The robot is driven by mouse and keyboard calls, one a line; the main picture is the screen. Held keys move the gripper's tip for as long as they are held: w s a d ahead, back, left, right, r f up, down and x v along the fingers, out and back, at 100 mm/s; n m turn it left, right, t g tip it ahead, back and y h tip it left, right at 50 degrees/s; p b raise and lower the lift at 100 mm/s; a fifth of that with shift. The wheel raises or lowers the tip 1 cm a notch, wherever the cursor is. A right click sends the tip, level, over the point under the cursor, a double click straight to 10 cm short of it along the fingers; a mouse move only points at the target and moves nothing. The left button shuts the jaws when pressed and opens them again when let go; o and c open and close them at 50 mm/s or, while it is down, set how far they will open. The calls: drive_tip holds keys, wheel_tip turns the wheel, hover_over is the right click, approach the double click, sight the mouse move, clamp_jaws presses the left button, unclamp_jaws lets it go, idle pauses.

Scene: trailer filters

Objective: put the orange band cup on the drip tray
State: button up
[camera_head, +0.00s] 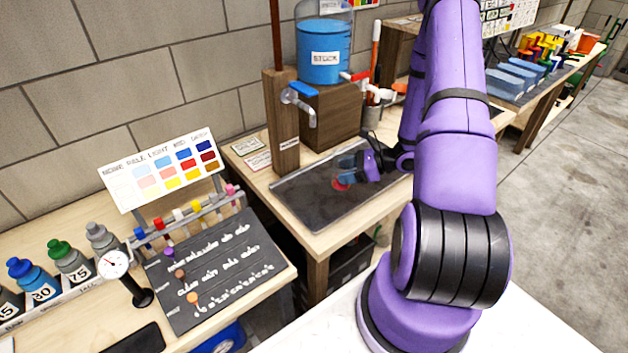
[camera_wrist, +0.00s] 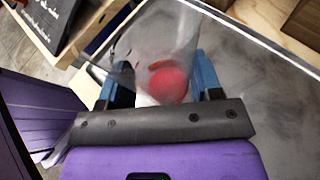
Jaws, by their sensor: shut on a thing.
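My gripper (camera_head: 347,172) is over the drip tray (camera_head: 305,206), a dark grey rimmed sheet on the wooden bench. In the wrist view its two blue fingers (camera_wrist: 165,78) are shut on a clear cup (camera_wrist: 150,48), one on each side. A red round patch and a short orange-red band show through the cup wall. In the head view only a small red part of the cup (camera_head: 340,185) shows below the fingers. The tray also fills the right of the wrist view (camera_wrist: 255,75). I cannot tell whether the cup's base touches the tray.
A wooden post with a blue-handled tap (camera_head: 303,92) stands behind the tray. A blue tank (camera_head: 324,52) with a red-handled tap sits on a wooden block beside it. A side bench at left holds bottles, a gauge (camera_head: 115,265) and a dark written board (camera_head: 215,270). The tray's left part is clear.

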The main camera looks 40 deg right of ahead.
drive_tip(key=shift+d+f+x, duration=0.1)
drive_tip(key=shift+x, duration=2.45)
drive_tip(key=shift+d+f+x, duration=0.15)
drive_tip(key=shift+x, duration=2.35)
drive_tip(key=o, duration=0.9)
drive_tip(key=shift+w+f, duration=0.1)
drive_tip(key=shift+f, duration=0.05)
drive_tip(key=shift+o, duration=0.2)
